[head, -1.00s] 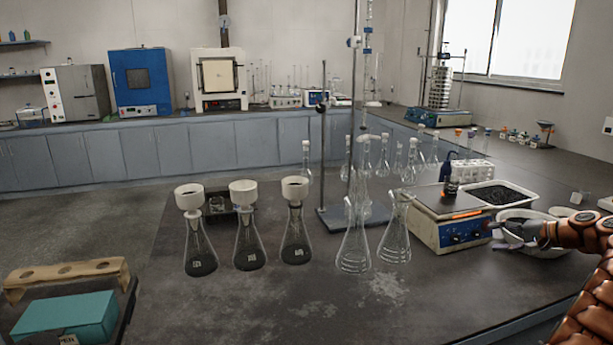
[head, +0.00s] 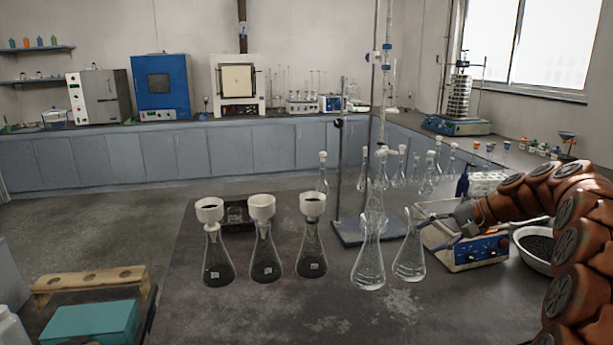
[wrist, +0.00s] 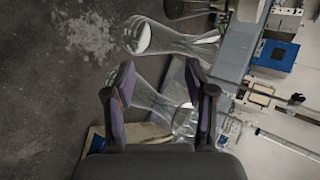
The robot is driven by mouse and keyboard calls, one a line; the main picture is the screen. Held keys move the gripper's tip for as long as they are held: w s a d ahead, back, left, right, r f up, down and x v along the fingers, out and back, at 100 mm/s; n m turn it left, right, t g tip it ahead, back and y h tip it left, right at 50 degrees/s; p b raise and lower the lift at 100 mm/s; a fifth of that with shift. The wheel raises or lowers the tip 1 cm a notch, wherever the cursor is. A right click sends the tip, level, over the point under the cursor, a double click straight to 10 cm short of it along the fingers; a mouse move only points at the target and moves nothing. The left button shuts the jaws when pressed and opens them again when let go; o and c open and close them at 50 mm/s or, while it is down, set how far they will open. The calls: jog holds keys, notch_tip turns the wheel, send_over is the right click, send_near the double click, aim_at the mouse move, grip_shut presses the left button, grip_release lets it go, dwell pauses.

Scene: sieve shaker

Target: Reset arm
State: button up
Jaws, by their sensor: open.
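My gripper (head: 440,226) is at the right of the bench in the head view, in front of the balance (head: 478,246) and close to the right clear conical flask (head: 408,258). In the wrist view my gripper (wrist: 161,92) has its two fingers spread, with nothing held between them. A clear flask (wrist: 158,105) shows beyond the gap between the fingers; a second clear flask (wrist: 170,40) lies above it in that picture. I cannot tell whether a finger touches the glass. My arm bends in from the right edge and hides part of the balance.
Three flasks with white funnels and dark contents, one of them the left flask (head: 218,262), stand at the left. Another clear flask (head: 368,262) and a burette stand (head: 338,180) are near the middle. A bowl of dark grains (head: 538,248) is at right. The bench front is clear.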

jog(key=s+a+r+n+g+h+p, duration=0.1)
jog(key=s+a+n+g+h+p, duration=0.1)
jog(key=s+a, duration=0.7)
jog(key=s+a+n+g+h+p, duration=0.1)
jog(key=s+a+n+g, duration=0.15)
jog(key=s+a, duration=0.7)
jog(key=s+d+f+n+g+h+p, duration=0.1)
jog(key=s+d+f+h+p, duration=0.1)
jog(key=s, duration=1.2)
jog(key=s+d+f+n+g+h+p, duration=0.1)
jog(key=s+d+f+n+h+p, duration=0.1)
jog(key=s, duration=1.2)
jog(key=shift+s+d+f+h, duration=0.3)
jog(key=shift+d+f+h, duration=0.2)
jog(key=shift+d+h, duration=0.4)
jog(key=shift+d, duration=0.15)
